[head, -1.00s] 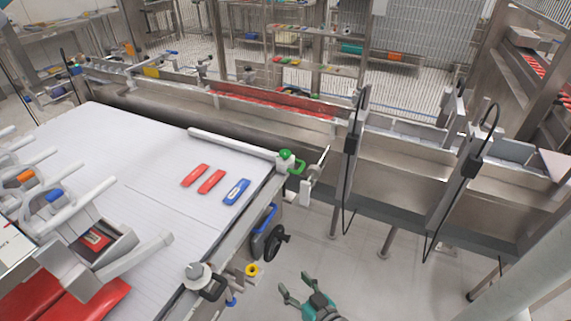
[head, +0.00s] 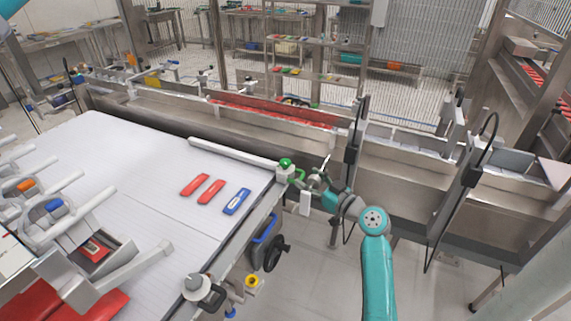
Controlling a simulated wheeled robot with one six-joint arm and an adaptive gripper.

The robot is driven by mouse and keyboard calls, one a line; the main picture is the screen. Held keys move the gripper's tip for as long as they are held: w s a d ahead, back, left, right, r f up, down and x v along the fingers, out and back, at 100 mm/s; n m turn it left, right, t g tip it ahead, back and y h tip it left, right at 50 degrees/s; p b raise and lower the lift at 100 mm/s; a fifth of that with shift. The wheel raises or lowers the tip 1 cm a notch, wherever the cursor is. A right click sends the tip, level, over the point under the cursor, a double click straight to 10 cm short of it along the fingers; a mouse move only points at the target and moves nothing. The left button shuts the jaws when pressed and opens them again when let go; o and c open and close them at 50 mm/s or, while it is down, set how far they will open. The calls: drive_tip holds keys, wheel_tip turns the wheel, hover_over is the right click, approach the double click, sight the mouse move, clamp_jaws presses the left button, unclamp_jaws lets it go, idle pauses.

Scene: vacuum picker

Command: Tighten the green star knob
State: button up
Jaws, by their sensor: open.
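A green knob (head: 285,162) sits on top of a pale block (head: 285,174) at the right end of a white guide rail, at the belt's far right corner. A second green piece (head: 298,174) sticks out at the block's right side. Which of the two is the star knob is too small to tell. My gripper (head: 306,181) is open, just right of the block and close to the side green piece. I cannot tell whether it touches it. My wrist partly hides the metal fittings there.
Two red packs (head: 211,191) and a blue pack (head: 237,201) lie on the white belt (head: 120,165). The white guide rail (head: 232,152) leads to the block. A black handwheel (head: 271,252) is below the belt's edge. A steel channel and an upright post (head: 355,140) stand behind my gripper.

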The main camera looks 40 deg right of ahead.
sight(289, 166)
drive_tip(key=w, duration=1)
drive_tip(key=shift+w+d, duration=0.15)
drive_tip(key=shift+w, duration=0.2)
drive_tip(key=c, duration=1.2)
